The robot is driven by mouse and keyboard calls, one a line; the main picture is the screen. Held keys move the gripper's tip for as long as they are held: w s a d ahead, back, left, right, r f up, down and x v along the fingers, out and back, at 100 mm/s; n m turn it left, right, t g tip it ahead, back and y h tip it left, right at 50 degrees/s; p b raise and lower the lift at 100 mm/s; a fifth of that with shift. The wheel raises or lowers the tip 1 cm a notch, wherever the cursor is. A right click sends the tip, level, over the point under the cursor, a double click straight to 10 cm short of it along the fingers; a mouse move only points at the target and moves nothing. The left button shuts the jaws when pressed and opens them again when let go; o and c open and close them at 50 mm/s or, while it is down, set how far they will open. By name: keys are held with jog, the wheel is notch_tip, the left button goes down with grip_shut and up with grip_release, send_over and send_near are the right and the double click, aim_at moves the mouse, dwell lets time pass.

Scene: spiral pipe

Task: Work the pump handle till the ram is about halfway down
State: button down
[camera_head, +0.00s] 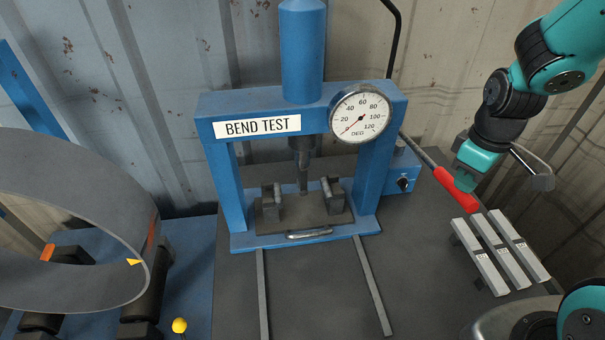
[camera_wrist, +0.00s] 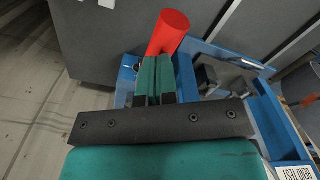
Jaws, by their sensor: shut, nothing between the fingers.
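The blue bend-test press (camera_head: 228,185) stands at the centre of the head view. Its dark ram (camera_head: 303,172) hangs between two die blocks on the bed. The gap under its tip is hard to judge. The pump handle (camera_head: 457,188) is a dark rod with a red grip, slanting down to the right from the press's right side. My gripper (camera_head: 464,184) is at the red grip, its fingers shut with nothing between them. In the wrist view the closed green fingers (camera_wrist: 153,78) lie just over or against the red grip (camera_wrist: 168,32); I cannot tell if they touch.
The round dial (camera_head: 360,114) has its red needle at the low end. A blue box with a black knob (camera_head: 403,183) sits beside the press. Several light metal bars (camera_head: 497,252) lie at the right. A large grey curved strip (camera_head: 75,175) stands on rollers at the left.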

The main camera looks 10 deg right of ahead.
jog(key=shift+s+f, duration=0.1)
jog(key=shift+f, duration=0.05)
notch_tip(320, 180, down, 7)
jog(key=b, duration=0.5)
notch_tip(320, 180, up, 17)
jog(key=w+p, duration=0.2)
jog(key=p, duration=1.3)
jog(key=shift+w, duration=0.3)
jog(key=f+b, duration=0.2)
jog(key=s+f+b, duration=0.1)
jog(key=f+b, duration=0.1)
jog(key=f, duration=0.1)
jog(key=shift+f, duration=0.15)
jog(key=r+p, duration=0.1)
jog(key=r, duration=0.1)
jog(key=r+p, duration=0.1)
jog(key=p, duration=0.1)
jog(key=w+r+p, duration=0.1)
jog(key=r+p, duration=0.1)
jog(key=shift+r, duration=0.35)
